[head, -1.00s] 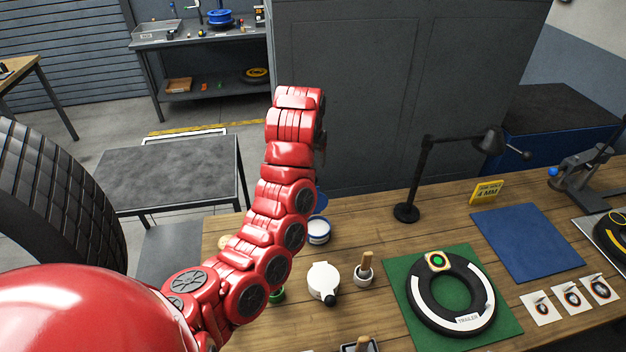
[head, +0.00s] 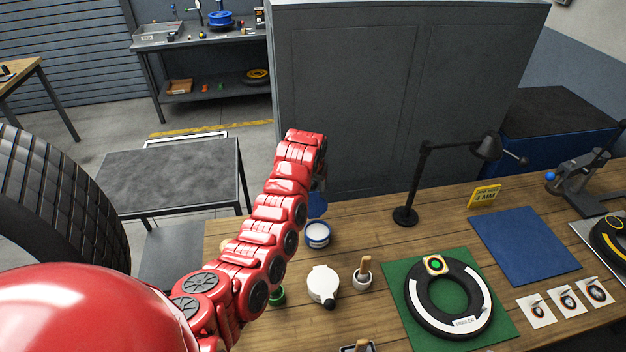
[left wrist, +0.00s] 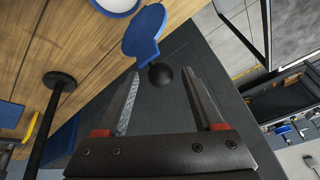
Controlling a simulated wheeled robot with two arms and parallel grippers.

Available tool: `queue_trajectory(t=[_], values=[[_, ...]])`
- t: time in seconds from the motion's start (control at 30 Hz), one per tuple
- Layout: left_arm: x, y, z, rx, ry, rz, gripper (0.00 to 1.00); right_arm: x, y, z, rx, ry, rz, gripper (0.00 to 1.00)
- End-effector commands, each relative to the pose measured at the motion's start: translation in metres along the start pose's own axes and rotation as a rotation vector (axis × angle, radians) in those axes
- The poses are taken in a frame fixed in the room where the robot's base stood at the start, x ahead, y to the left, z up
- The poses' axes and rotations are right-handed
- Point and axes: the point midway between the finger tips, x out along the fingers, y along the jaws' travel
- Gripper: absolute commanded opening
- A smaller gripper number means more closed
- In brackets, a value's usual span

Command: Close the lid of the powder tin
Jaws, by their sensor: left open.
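The powder tin (head: 317,236) is a round white tin with a blue band, on the wooden bench just right of my left arm. Its blue lid (head: 317,204) stands open at the tin's far side. In the left wrist view the tin (left wrist: 116,3) is cut off at the top edge and the lid (left wrist: 145,32) hangs out from it, with a black ball knob (left wrist: 161,76) on its tab. My left gripper (left wrist: 160,73) is open, with the knob seen between its fingertips; contact cannot be told. In the head view the gripper (head: 320,182) is mostly hidden behind my arm.
A white round container (head: 323,285) with a black tip and a cup with a wooden-handled tool (head: 363,274) stand nearer on the bench. A black lamp (head: 406,215) and a tyre (head: 449,297) on a green mat are to the right. A tall grey cabinet (head: 400,90) rises behind.

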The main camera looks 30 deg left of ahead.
Motion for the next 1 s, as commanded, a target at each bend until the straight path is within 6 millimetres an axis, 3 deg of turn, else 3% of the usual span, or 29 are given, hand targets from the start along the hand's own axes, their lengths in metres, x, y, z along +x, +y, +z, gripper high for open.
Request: queue_trajectory(t=[0.3,0.7,1.0], values=[[0.0023,-0.0002,0.0005,-0.001,0.0,0.0,0.69,0.0006,0.0,-0.0001,0.0,0.0,0.0,0.47],[0.002,-0.0001,0.0005,0.0,-0.001,0.001,0.0,0.0006,0.0,-0.0001,0.0,0.0,0.0,0.47],[0.002,-0.0001,0.0005,0.0,-0.001,0.001,0.0,0.0006,0.0,-0.0001,0.0,0.0,0.0,0.47]])
